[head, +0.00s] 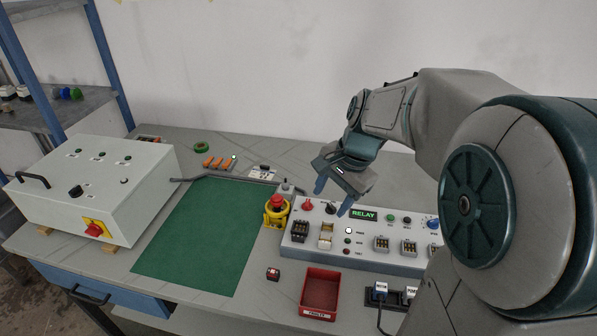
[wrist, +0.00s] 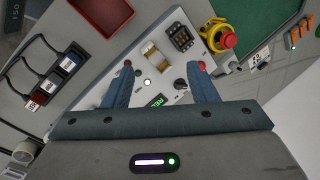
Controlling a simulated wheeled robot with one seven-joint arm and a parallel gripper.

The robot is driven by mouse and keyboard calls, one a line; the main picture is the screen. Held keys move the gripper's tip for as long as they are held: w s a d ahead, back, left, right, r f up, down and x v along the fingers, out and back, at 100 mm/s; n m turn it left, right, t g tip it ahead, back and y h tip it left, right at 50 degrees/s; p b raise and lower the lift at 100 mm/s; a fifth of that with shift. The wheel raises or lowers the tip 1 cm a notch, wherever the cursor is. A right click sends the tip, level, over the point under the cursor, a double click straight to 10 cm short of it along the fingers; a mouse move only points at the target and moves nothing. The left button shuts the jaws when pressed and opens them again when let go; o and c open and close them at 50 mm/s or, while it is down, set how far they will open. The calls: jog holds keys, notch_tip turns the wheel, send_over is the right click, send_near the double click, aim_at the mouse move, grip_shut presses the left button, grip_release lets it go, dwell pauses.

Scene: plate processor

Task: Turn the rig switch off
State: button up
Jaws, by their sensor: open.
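The rig is a light grey panel (head: 300,243) with a lit RELAY display (head: 363,214). On its top left are a red knob (head: 307,205) and a black knob (head: 330,209); I cannot read which is the rig switch. My gripper (head: 332,197) is open and empty above this end of the panel. In the wrist view the black knob (wrist: 180,85) shows between my two blue fingers (wrist: 161,72), closer to the right one. The red knob (wrist: 201,65) is partly hidden by the right fingertip. No contact is visible.
A yellow-based red emergency stop (head: 276,208) stands just left of the panel. A grey box (head: 140,180) with a red-yellow rotary switch (head: 96,228) sits at left. A red tray (head: 320,292) lies in front. The green mat (head: 200,235) is clear.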

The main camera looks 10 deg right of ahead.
jog(key=w+d+f+m+y+p, duration=0.1)
jog(key=w+d+f+m, duration=0.1)
jog(key=w+m, duration=0.4)
jog(key=w+d+f+m, duration=0.1)
jog(key=w+d+m, duration=0.1)
jog(key=w+m, duration=0.45)
jog(key=n+p, duration=0.1)
send_near(308, 202)
jog(key=shift+y, duration=0.3)
jog(key=x, duration=0.7)
jog(key=shift+w+f, duration=0.1)
jog(key=shift+f, duration=0.35)
jog(key=c, duration=1)
